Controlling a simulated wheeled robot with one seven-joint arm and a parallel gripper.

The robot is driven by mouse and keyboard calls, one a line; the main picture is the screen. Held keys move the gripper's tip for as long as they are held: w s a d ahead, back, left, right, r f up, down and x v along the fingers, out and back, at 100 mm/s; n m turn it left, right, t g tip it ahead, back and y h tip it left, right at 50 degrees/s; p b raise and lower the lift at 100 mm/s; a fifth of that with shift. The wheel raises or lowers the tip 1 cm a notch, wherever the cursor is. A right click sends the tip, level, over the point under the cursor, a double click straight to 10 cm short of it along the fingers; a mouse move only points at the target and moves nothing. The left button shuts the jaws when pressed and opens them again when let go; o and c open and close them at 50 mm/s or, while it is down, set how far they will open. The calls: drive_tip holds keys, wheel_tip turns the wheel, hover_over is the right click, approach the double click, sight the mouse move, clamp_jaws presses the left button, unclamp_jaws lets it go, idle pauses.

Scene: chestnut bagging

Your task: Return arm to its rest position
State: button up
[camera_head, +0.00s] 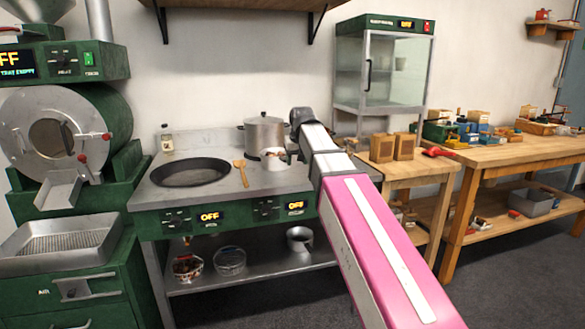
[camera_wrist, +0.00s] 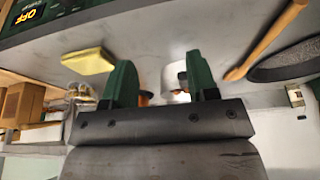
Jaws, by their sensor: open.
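My gripper (camera_wrist: 158,62) shows in the wrist view with its two green fingers apart. No object is clearly held between them. A small white object (camera_wrist: 176,76) with a brownish-orange part beside it shows in the gap, partly hidden by the fingers and palm. I cannot tell how far beyond the fingertips it lies. In the head view my pink and grey arm reaches from the lower right over the stove counter (camera_head: 222,190). The gripper itself is hidden there behind the arm.
A black pan (camera_head: 190,172), wooden spoon (camera_head: 241,172) and steel pot (camera_head: 264,134) stand on the counter. A yellow sponge (camera_wrist: 88,61) shows in the wrist view. Brown boxes (camera_head: 382,147) and a glass cabinet (camera_head: 380,70) stand right of the arm. A shelf (camera_head: 235,4) hangs above.

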drive_tip(key=s+d+f+g, duration=0.1)
drive_tip(key=s+d+f, duration=0.15)
drive_tip(key=f, duration=0.45)
drive_tip(key=s+d+f+m, duration=0.1)
drive_tip(key=s+d+f, duration=0.1)
drive_tip(key=d+f, duration=0.35)
drive_tip(key=s+d+f+g, duration=0.1)
drive_tip(key=s+f, duration=0.1)
drive_tip(key=f, duration=0.7)
drive_tip(key=s+d+f+m+g, duration=0.1)
drive_tip(key=s+d+f, duration=0.3)
drive_tip(key=s+f, duration=0.3)
drive_tip(key=s+d+f+h, duration=0.1)
drive_tip(key=s+d+f, duration=0.3)
drive_tip(key=s+f, duration=0.4)
wheel_tip(320, 180, down, 4)
drive_tip(key=shift+s+d+r+m+g, duration=0.2)
drive_tip(key=shift+s+r+m+g, duration=0.1)
drive_tip(key=shift+m+g, duration=0.1)
